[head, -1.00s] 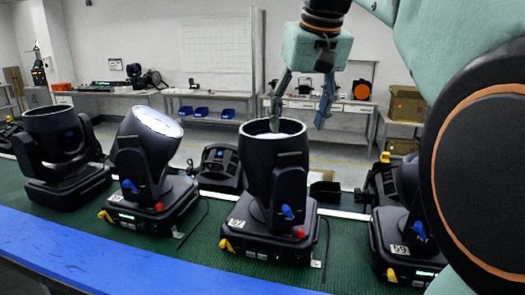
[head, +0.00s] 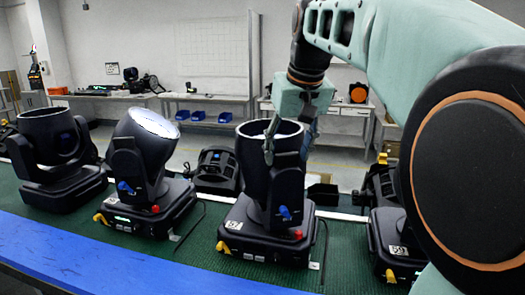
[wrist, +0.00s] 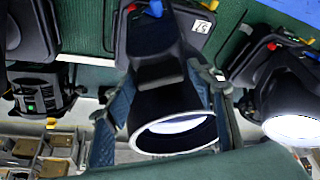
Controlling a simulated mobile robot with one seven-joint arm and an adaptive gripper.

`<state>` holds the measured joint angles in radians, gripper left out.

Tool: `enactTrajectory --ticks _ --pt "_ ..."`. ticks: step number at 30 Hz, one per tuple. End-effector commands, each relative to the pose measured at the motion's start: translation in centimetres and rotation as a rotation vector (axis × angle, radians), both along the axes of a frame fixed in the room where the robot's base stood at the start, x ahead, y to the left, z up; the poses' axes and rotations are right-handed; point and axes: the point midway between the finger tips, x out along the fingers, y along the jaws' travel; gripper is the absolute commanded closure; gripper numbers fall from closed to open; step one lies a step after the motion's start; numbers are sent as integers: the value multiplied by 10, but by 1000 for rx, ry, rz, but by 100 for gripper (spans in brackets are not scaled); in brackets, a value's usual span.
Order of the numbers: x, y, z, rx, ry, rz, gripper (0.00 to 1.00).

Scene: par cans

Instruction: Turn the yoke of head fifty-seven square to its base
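Head fifty-seven (head: 255,165) is a black moving head standing on the green mat, its base (head: 262,240) tagged 57. Its barrel points up with a pale lens inside the rim. The near yoke arm (head: 288,190), with a blue knob, faces front right and looks turned relative to the base.
A tilted lit head (head: 140,150) and another head (head: 55,160) stand to the left. Head 59 (head: 393,235) is close on the right, partly hidden by my arm. Another unit (head: 217,170) sits behind. A blue strip (head: 130,255) runs along the front edge.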

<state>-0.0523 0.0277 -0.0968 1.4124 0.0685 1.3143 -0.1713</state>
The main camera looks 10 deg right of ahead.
Motion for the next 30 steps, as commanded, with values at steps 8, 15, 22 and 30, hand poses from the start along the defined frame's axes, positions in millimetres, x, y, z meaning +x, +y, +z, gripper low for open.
enactTrajectory --ticks 8,15,22,30 --pt "0 0 0 0 0 0 83" --pt "0 0 0 0 0 -1 100" --pt "-1 7 1 1 0 -43 100" --pt "-1 28 3 -1 0 -199 100"
